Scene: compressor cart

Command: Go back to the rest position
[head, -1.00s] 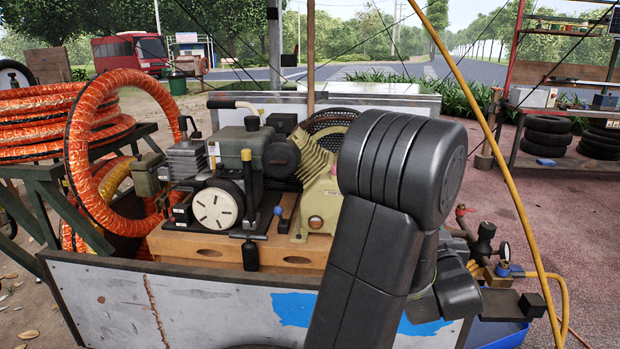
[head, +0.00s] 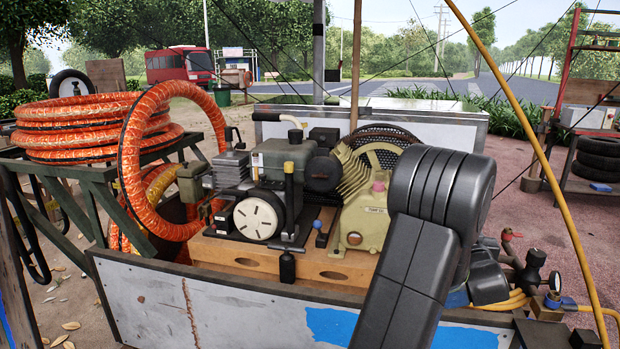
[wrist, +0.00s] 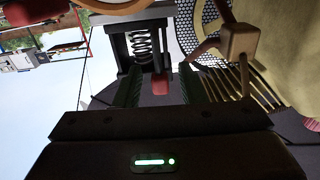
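My gripper (wrist: 160,92) shows in the wrist view with its two dark green ridged fingers apart. Nothing appears clamped between them. A small red part (wrist: 161,84) shows in the gap, seemingly beyond the fingertips. A coil spring in a dark frame (wrist: 141,46) lies further off. In the head view my own dark arm stands over the right part of the cart (head: 150,300), and my gripper is hidden there. The engine (head: 285,160) and the beige compressor pump (head: 362,222) sit on the wooden base (head: 240,255), left of my arm.
Coiled orange hose (head: 90,125) lies on a green stand (head: 60,172) at the left. A yellow hose (head: 540,150) runs down the right side, near valves and a gauge (head: 535,275). Shelves with tyres (head: 598,160) stand at the far right. Open reddish ground lies behind the cart.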

